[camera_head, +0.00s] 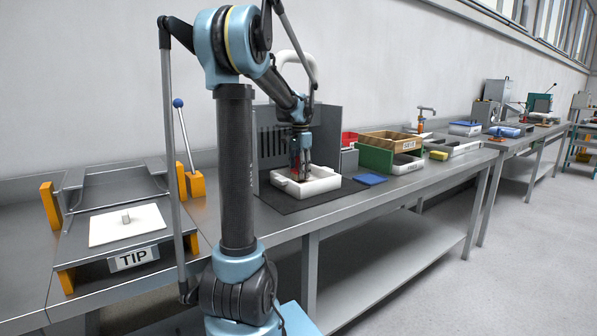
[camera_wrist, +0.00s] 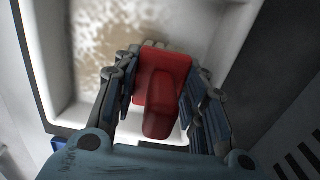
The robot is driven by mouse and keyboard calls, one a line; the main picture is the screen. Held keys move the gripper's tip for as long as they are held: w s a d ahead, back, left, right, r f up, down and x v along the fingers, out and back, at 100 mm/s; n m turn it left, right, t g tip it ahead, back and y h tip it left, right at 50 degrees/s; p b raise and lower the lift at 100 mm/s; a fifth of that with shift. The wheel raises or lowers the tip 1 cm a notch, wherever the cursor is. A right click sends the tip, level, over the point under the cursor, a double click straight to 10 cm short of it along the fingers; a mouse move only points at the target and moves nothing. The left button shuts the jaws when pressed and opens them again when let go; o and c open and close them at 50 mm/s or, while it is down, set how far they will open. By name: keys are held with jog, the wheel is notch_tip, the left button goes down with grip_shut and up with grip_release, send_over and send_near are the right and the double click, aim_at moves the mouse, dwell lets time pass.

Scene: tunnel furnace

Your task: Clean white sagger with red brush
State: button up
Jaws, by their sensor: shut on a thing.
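The white sagger (camera_head: 318,187) sits on a dark mat on the steel bench. In the wrist view its inside floor (camera_wrist: 120,32) shows brownish residue patches at the upper left, while the floor nearer the brush looks paler. My gripper (camera_wrist: 163,95) is shut on the red brush (camera_wrist: 158,112), with blue-grey fingers on both sides of its handle. The brush is inside the sagger, near one wall; its pale bristles (camera_wrist: 163,45) show just past the red block. Whether the bristles touch the floor I cannot tell. In the head view my gripper (camera_head: 300,172) reaches down into the sagger and mostly hides the brush.
A grey slotted panel (camera_head: 325,135) stands behind the sagger. To its right lie a blue pad (camera_head: 370,179), a green-sided box (camera_head: 376,158) and a yellow block (camera_head: 438,155). At left stands a TIP fixture (camera_head: 133,258) with a white plate (camera_head: 128,225).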

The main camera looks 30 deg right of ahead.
aim_at(296, 176)
jog(key=shift+s+a+f, duration=0.15)
jog(key=shift+s+a, duration=1.75)
jog(key=shift+a, duration=0.2)
jog(key=shift+w+d+f, duration=0.1)
jog(key=shift+d, duration=1.2)
jog(key=shift+a+f, duration=0.1)
jog(key=shift+a, duration=1.2)
jog(key=shift+d+f, duration=0.1)
jog(key=shift+d, duration=1.2)
jog(key=shift+a+f, duration=0.1)
jog(key=shift+a, duration=1.2)
jog(key=shift+w+d+f, duration=0.1)
jog(key=shift+w+d, duration=0.05)
jog(key=shift+d, duration=2.1)
jog(key=shift+w+d, duration=0.1)
jog(key=shift+d, duration=2.15)
